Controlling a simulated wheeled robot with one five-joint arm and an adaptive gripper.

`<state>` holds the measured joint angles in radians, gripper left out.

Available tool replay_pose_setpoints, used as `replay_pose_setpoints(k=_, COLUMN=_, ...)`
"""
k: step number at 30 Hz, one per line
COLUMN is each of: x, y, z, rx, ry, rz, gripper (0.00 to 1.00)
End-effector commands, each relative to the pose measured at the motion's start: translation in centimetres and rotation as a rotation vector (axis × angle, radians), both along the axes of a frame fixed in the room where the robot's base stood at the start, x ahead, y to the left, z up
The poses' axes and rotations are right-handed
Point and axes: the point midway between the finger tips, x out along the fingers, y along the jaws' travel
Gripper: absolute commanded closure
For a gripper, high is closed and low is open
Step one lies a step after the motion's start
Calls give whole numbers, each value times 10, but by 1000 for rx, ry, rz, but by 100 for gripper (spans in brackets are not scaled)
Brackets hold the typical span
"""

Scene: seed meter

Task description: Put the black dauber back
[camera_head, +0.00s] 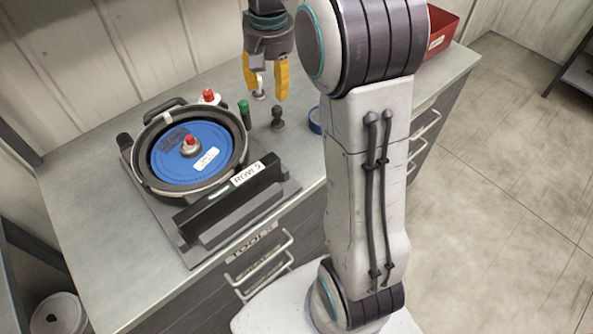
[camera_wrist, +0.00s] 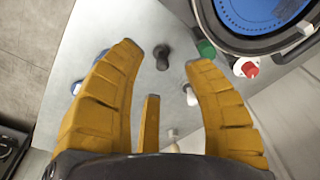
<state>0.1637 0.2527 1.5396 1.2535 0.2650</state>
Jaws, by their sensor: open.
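The black dauber (camera_head: 278,118) is a small dark knobbed piece standing on the grey worktop, to the right of the round seed meter (camera_head: 141,172). In the wrist view the black dauber (camera_wrist: 161,55) shows between the fingertips, beyond them. My gripper (camera_head: 267,95) is open and empty above the worktop, pointing down; it also shows in the wrist view (camera_wrist: 165,62). The meter has a black rim, a blue disc (camera_head: 172,160) and a red-topped hub (camera_head: 190,142). I cannot tell whether the fingers are level with the dauber.
A green-capped piece (camera_head: 244,108) stands between meter and dauber. A red-topped white piece (camera_head: 208,96) is behind the meter. A white piece (camera_head: 259,93) stands near my gripper. A blue round item (camera_head: 315,121) is partly behind my arm. A red bin (camera_head: 442,28) sits at back right.

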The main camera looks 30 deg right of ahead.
Motion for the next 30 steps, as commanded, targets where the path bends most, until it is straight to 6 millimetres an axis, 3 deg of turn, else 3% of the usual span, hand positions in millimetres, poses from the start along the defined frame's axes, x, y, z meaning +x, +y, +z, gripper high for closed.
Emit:
replay_pose_setpoints(k=1, x=-20, y=9, z=7, rx=-6, ry=-21, rz=35, gripper=54)
replay_pose_setpoints(k=7, x=-90, y=36, z=13, rx=-28, ry=-96, rz=172, gripper=54)
replay_pose_setpoints(k=15, x=-173, y=57, z=-9, rx=-57, ry=-179, rz=326, gripper=54)
replay_pose_setpoints(k=22, x=-211, y=64, z=-30, rx=-72, ry=-219, rz=402, gripper=54)
replay_pose_setpoints(k=30, x=-223, y=66, z=-38, rx=-77, ry=-231, rz=425, gripper=54)
